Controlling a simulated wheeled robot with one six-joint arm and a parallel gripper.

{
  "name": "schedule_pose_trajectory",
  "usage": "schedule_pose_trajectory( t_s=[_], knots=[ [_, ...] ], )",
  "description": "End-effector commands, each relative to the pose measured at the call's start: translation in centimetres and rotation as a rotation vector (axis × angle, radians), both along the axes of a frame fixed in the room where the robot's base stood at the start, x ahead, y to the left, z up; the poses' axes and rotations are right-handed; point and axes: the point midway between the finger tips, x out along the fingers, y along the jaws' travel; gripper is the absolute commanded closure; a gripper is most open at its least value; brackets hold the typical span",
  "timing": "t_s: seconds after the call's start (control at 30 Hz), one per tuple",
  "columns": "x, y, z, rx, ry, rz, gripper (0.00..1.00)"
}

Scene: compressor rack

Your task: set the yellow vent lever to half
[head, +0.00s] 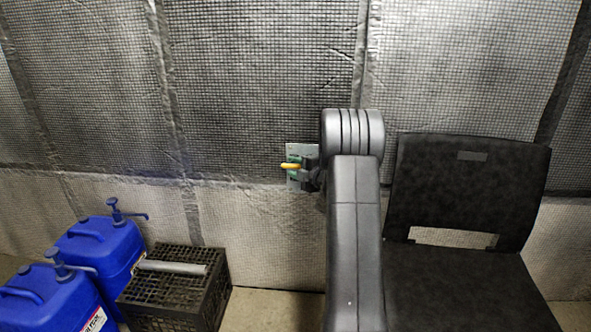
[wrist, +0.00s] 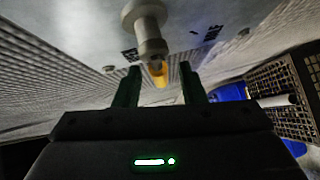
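The yellow vent lever (head: 291,166) sticks out from a small grey plate (head: 292,184) on the back wall, left of my arm. In the wrist view the lever (wrist: 158,75) hangs below a grey round pivot (wrist: 149,28), pointing towards my gripper. My gripper (wrist: 160,72) is open, with one green finger on each side of the lever's yellow end. Gaps show on both sides, so neither finger appears to touch it. Dark labels on the plate are too small to read. In the head view my arm hides part of the gripper.
Two blue jugs with pumps (head: 104,245) stand at the lower left. Beside them is a black crate (head: 175,308) with a grey bar on top. A black chair (head: 465,185) stands right of my arm. Quilted silver sheeting covers the wall.

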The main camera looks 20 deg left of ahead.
Motion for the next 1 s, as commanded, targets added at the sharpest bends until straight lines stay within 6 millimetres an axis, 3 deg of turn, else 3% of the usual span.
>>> schedule_pose_trajectory(
  t_s=[0.17, 0.37, 0.73, 1.0],
  knots=[
    [0.01, -0.03, 0.02, 0.000, 0.000, 0.000, 0.63],
    [0.01, -0.05, 0.03, 0.000, 0.000, 0.000, 1.00],
    [0.00, -0.04, 0.00, -0.019, -0.006, 0.000, 1.00],
    [0.02, -0.05, -0.51, -0.149, -0.040, 0.001, 1.00]
  ],
)
